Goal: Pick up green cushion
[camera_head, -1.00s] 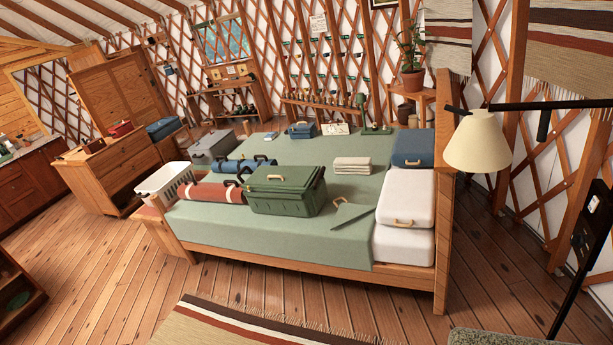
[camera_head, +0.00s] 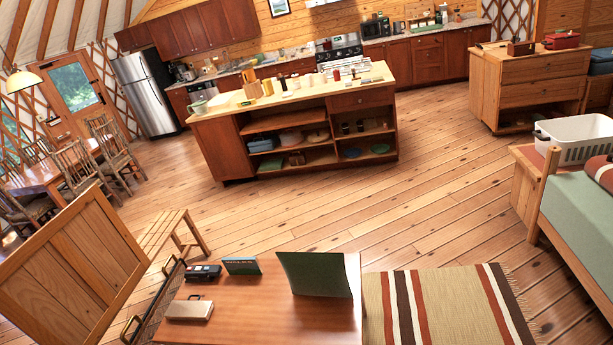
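I see nothing that is clearly a green cushion. A dark green, flat, upright thing (camera_head: 318,274) stands on the wooden table (camera_head: 255,310) at the bottom centre; I cannot tell whether it is a cushion. The bed's green cover (camera_head: 580,215) shows at the right edge, with part of a striped roll on it. My gripper is not in view.
A wooden kitchen island (camera_head: 300,125) stands at the back centre. A bench (camera_head: 165,235) and a tilted wooden panel (camera_head: 75,265) are at left. A white basket (camera_head: 575,140) is by the bed. The plank floor (camera_head: 430,190) between is open; a striped rug (camera_head: 450,305) lies in front.

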